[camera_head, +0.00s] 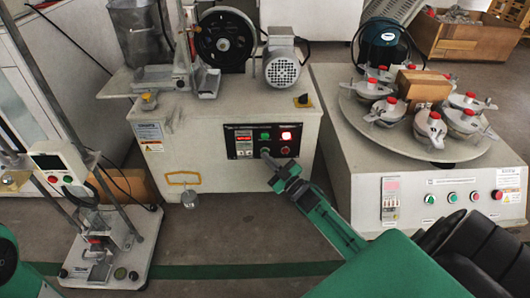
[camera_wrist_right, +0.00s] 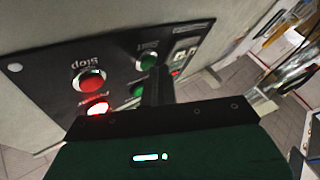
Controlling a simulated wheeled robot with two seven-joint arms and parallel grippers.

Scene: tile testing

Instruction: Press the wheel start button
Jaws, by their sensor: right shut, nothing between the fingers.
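The wheel machine's black control panel (camera_head: 245,152) faces me in the head view. It has a lit red light (camera_head: 286,136) and a green button (camera_head: 265,136) in its upper row. In the wrist view, a lower-row green button (camera_wrist_right: 148,61) sits beside the red stop button (camera_wrist_right: 90,80); its small label is hard to read. My right gripper (camera_head: 267,158) is shut and empty, its tips close to this green button; they also show in the right wrist view (camera_wrist_right: 160,60). I cannot tell whether they touch it. My left gripper is out of view.
The black wheel (camera_head: 222,40) and grey motor (camera_head: 282,68) sit on top of the machine. A round-table machine (camera_head: 410,150) with several red-capped jars stands to the right. A test stand (camera_head: 100,262) stands at left. Bare floor (camera_head: 215,235) lies in front.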

